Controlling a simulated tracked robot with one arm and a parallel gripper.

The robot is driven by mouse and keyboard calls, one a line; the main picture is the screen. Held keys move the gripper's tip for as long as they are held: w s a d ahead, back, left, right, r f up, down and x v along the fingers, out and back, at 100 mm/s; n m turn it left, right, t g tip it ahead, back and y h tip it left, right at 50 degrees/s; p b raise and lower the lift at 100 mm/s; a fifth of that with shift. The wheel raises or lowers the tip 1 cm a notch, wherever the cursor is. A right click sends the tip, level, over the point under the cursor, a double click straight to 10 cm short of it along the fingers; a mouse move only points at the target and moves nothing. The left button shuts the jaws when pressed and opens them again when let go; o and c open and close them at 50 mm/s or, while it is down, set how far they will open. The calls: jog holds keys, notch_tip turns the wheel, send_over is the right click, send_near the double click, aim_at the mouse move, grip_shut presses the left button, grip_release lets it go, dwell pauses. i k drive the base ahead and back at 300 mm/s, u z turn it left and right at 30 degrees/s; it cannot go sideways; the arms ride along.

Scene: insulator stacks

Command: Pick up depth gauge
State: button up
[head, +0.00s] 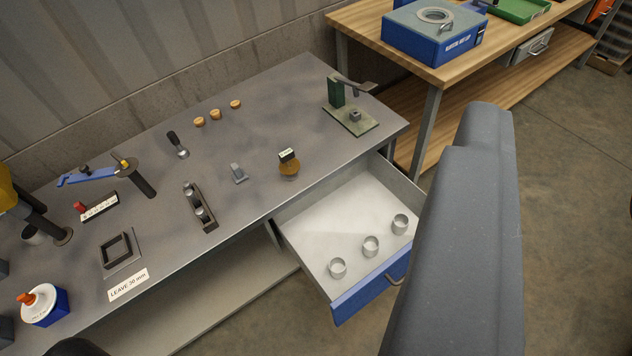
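No label marks the depth gauge. The likeliest match is a small grey upright tool on a flat foot (238,174), standing near the middle of the grey bench, though I cannot be sure at this size. A large dark grey part of my own arm fills the right side of the head view and hides some floor and the drawer's right end. My gripper's fingertips do not show, and nothing touches the grey tool.
The grey bench (275,115) also holds a black two-post holder (200,207), a square frame (117,248), a "LEAVE 30 mm" sign (128,284) and a green press stand (338,92). A wooden bench (375,30) stands behind right.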

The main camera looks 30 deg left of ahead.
aim_at(289, 165)
jog(key=z, duration=0.5)
jog(key=k, duration=1.55)
jog(key=u, duration=0.6)
jog(key=i, duration=1)
jog(key=z, duration=0.1)
